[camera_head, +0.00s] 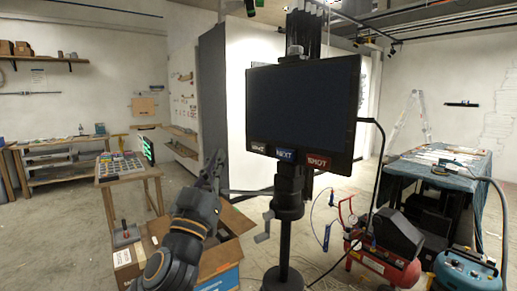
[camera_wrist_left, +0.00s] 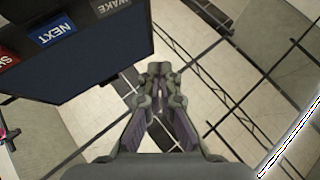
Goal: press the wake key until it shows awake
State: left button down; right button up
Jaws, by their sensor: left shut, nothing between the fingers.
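A dark, blank screen (camera_head: 303,100) stands on a black post in the middle of the head view. Along its lower edge are a dark wake key (camera_head: 258,147), a blue NEXT key (camera_head: 285,154) and a red key (camera_head: 319,161). My left gripper (camera_head: 217,158) is shut and empty, to the left of the wake key and apart from it. In the left wrist view the gripper (camera_wrist_left: 158,72) points past the screen; the wake key (camera_wrist_left: 110,6) is at the top, partly cut off, beside the NEXT key (camera_wrist_left: 52,30). My right gripper is not in view.
An open cardboard box (camera_head: 225,240) lies below my left arm. A red compressor (camera_head: 382,262) stands right of the post, and a cloth-covered table (camera_head: 440,172) is further right. A wooden table (camera_head: 128,172) stands at the left. The air left of the screen is clear.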

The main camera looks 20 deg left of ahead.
aim_at(256, 137)
pick_arm(q)
jog(key=w+d+p, duration=0.3)
jog(key=w+p, duration=0.5)
jog(key=shift+w+d, duration=0.15)
jog(key=shift+d, duration=0.1)
dwell(1.4)
jog(key=shift+w+d, duration=0.15)
jog(key=shift+w, duration=0.25)
jog(key=shift+w+d, duration=0.15)
jog(key=shift+w, duration=0.25)
dwell(0.6)
jog(key=shift+s, duration=0.1)
jog(key=shift+s+f+b, duration=0.15)
jog(key=shift+s+b, duration=0.15)
jog(key=shift+b, duration=0.05)
jog(key=shift+s+a, duration=0.35)
jog(key=shift+s, duration=0.05)
